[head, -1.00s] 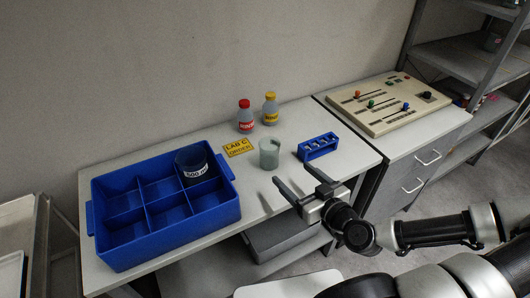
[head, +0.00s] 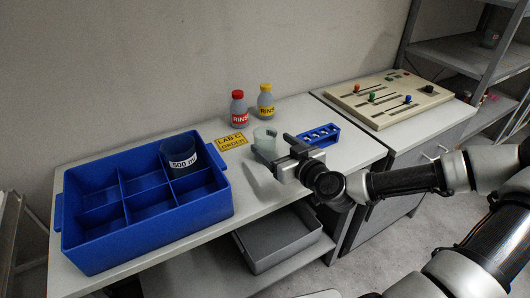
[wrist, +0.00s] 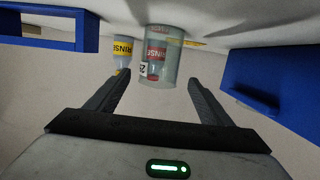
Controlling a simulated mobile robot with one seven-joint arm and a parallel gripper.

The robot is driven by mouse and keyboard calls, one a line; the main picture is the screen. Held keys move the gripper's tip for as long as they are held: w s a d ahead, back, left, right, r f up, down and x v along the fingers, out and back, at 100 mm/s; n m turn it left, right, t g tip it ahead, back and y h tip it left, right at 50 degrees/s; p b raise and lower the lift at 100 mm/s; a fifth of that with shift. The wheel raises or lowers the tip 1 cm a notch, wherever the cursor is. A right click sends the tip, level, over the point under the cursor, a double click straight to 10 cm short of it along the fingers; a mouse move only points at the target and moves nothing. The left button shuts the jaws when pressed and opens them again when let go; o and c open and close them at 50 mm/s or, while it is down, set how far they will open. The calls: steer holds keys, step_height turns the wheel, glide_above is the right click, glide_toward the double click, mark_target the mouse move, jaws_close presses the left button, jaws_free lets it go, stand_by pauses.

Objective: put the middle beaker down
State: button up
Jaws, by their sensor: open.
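A clear greenish beaker (head: 264,141) stands upright on the white table, between the yellow sign and the blue rack. In the wrist view the beaker (wrist: 160,58) shows between my two fingertips, with part of a white label at its left edge. My gripper (head: 272,148) is open, with a finger on either side of the beaker and a gap to each. Another beaker (head: 178,158), dark blue with a white "500 ml" label, stands in a back right compartment of the blue crate (head: 150,236).
Two rinse bottles, red-capped (head: 239,108) and yellow-capped (head: 265,101), stand behind the beaker. A yellow sign (head: 231,142) lies left of it. The blue rack (head: 319,136) is close on the right; a control panel (head: 388,97) is farther right.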

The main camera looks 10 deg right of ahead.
mark_target(260, 135)
steer(key=shift+b+x, duration=0.45)
steer(key=shift+x, duration=2.5)
steer(key=shift+d+f, duration=0.1)
steer(key=shift+f, duration=0.05)
steer(key=c, duration=1.3)
steer(key=shift+o, duration=0.2)
